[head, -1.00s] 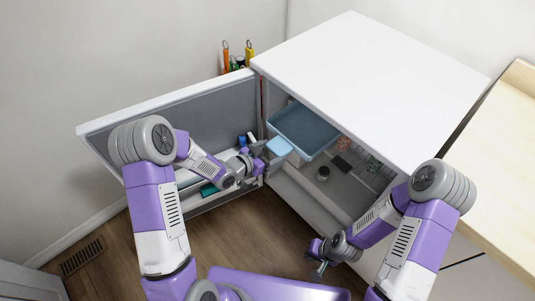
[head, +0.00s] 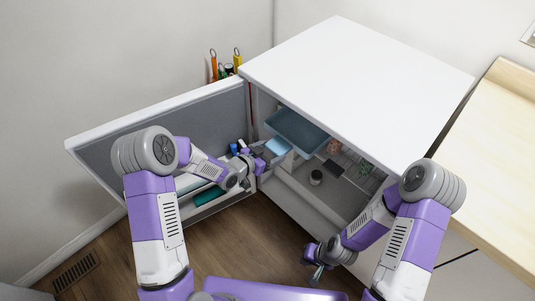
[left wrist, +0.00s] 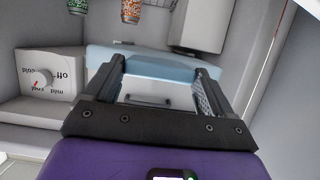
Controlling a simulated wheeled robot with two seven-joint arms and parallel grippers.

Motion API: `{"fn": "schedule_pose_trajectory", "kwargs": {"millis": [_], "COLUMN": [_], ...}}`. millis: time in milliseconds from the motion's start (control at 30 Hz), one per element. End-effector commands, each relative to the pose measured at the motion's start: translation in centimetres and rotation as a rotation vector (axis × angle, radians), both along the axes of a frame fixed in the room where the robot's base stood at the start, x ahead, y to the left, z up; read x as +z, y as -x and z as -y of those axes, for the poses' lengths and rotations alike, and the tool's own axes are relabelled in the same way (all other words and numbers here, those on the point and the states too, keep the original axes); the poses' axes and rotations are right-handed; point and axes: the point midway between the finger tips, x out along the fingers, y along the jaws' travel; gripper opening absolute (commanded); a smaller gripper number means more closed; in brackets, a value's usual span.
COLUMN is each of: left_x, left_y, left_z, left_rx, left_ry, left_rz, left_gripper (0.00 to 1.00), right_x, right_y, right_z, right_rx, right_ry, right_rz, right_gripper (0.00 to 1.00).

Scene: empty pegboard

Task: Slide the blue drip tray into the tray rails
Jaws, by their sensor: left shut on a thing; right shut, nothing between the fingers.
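The blue drip tray (head: 296,130) is inside the open white fridge cabinet, just under its top. A paler blue front part (head: 278,146) shows at its near left. My left gripper (head: 262,158) is shut on the tray at this end. In the left wrist view the pale blue tray (left wrist: 150,66) lies across and beyond the left gripper's fingers (left wrist: 160,68). The tray rails cannot be made out; the far end of the tray is hidden under the cabinet top. My right gripper (head: 315,272) is shut and empty, low in front of the cabinet.
The open door (head: 160,130) stands left, with small items on its shelf. A dark round jar (head: 316,177) sits inside, below the tray. The left wrist view shows a dial box (left wrist: 40,82) and printed cans (left wrist: 131,10). A wooden counter (head: 485,160) is at right.

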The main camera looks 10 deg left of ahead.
Motion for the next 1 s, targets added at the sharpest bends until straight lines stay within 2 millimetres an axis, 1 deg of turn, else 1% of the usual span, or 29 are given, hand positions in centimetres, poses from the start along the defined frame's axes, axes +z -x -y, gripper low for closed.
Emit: {"fn": "schedule_pose_trajectory", "kwargs": {"millis": [400, 800, 1000], "left_x": [0.1, 0.1, 0.1], "left_y": [-1.2, -1.4, -1.8], "left_z": [1.1, 1.1, 1.5], "left_rx": [-0.001, -0.001, -0.001], "left_ry": [0.002, 0.002, 0.002], "left_rz": [0.002, 0.001, 0.001], "left_gripper": [0.39, 0.39, 0.39], "right_x": [0.0, 0.0, 0.0], "right_y": [0.0, 0.0, 0.0], "right_z": [0.0, 0.0, 0.0], "right_rx": [0.000, 0.000, 0.000], "right_ry": [0.000, 0.000, 0.000], "right_rz": [0.000, 0.000, 0.000], "right_gripper": [0.00, 0.00, 0.00]}}
